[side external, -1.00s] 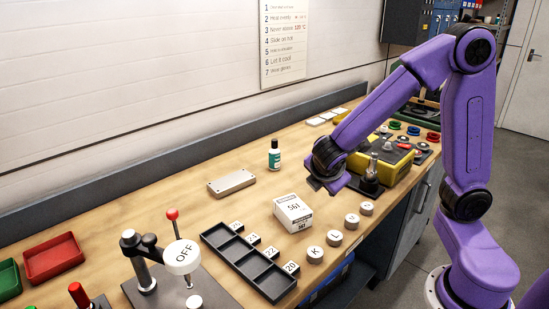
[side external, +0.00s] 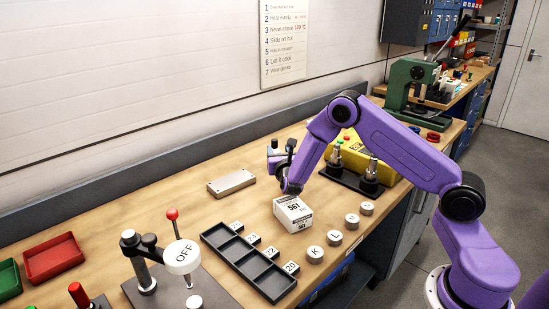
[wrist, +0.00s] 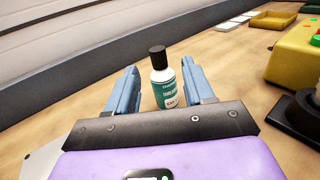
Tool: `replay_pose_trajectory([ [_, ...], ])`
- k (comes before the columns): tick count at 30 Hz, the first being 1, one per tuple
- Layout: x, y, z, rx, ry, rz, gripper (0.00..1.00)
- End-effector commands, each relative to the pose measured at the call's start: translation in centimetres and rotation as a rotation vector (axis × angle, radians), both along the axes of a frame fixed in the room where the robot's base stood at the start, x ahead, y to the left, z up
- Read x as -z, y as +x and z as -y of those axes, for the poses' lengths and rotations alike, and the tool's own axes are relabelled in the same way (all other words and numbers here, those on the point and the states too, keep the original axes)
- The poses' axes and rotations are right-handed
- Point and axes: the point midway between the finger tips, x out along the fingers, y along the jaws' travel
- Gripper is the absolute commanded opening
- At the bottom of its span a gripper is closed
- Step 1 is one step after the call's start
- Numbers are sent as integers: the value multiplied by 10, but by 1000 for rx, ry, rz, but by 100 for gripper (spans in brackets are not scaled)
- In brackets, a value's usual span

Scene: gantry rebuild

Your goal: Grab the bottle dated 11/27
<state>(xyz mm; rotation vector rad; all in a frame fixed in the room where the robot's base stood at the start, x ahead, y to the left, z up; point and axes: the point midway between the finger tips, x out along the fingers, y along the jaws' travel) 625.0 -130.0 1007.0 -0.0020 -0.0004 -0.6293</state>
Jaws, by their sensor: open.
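A small bottle with a black cap and a teal and white label (wrist: 168,88) stands upright on the bench in the wrist view. It appears between the two blue fingers of my gripper (wrist: 160,68), toward the right finger. The jaws are open and I see no grip on it. The lower label is partly hidden and its date is too small to read. In the side view my gripper (side external: 277,158) is low over the bench and covers most of the bottle; its dark cap (side external: 274,143) shows above.
A white box marked 561 (side external: 292,215) stands just in front of my gripper. A grey metal block (side external: 231,184) lies to the left. A black compartment tray (side external: 247,259) and round lettered knobs are nearer the front. A yellow case (side external: 375,160) is on the right.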

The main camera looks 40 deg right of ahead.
Motion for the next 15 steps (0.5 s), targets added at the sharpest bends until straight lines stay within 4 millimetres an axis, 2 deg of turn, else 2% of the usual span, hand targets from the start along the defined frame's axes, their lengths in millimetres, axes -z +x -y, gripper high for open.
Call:
replay_pose_trajectory([
  [11, -2, 25, 18, 2, 2, 2, 52],
  [15, -5, 40, 26, 2, 3, 3, 52],
])
